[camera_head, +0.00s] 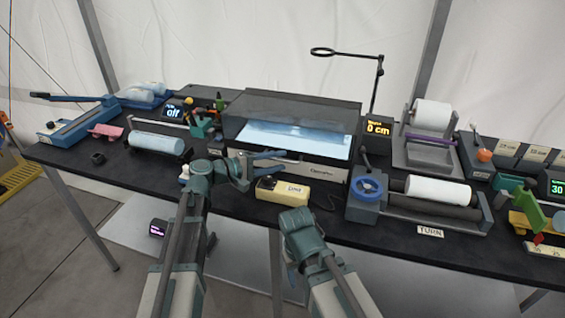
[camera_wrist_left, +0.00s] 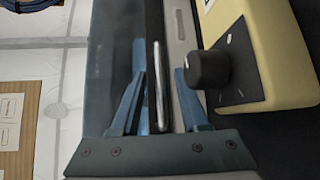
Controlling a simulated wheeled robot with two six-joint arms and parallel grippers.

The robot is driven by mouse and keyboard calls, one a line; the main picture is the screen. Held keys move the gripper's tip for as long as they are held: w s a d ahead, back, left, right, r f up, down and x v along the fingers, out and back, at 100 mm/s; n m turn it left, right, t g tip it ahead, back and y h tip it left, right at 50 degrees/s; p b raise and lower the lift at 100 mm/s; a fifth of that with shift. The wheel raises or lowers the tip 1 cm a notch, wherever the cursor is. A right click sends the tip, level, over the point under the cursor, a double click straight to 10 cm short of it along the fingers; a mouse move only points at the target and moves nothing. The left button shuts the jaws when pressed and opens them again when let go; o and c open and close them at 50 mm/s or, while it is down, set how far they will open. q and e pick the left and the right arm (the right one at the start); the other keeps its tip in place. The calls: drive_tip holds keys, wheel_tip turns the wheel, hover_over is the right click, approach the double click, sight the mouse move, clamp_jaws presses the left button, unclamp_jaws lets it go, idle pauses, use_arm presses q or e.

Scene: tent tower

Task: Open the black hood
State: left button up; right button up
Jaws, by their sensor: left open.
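The black hood (camera_head: 303,106) is on the box unit at the middle of the table, with a bright, pale blue window (camera_head: 295,138) below its dark top. My left gripper (camera_head: 270,160) is at the left part of the unit's front edge, with its fingers pointing right. In the left wrist view my left gripper (camera_wrist_left: 165,85) is open. Its two blue fingers lie on either side of the hood's dark front edge (camera_wrist_left: 154,25) and a thin pale strip; I cannot tell whether they touch it. My right arm shows low in the head view, but its fingertips are hidden.
A yellow control box (camera_head: 283,191) with a black knob (camera_wrist_left: 209,69) stands close in front of the unit, beside my left gripper. A roller machine with a blue handwheel (camera_head: 369,187) is at the right. A pale blue roll (camera_head: 157,143) lies at the left.

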use_arm(q)
drive_tip(key=shift+x, duration=1)
clamp_jaws()
idle(0.8)
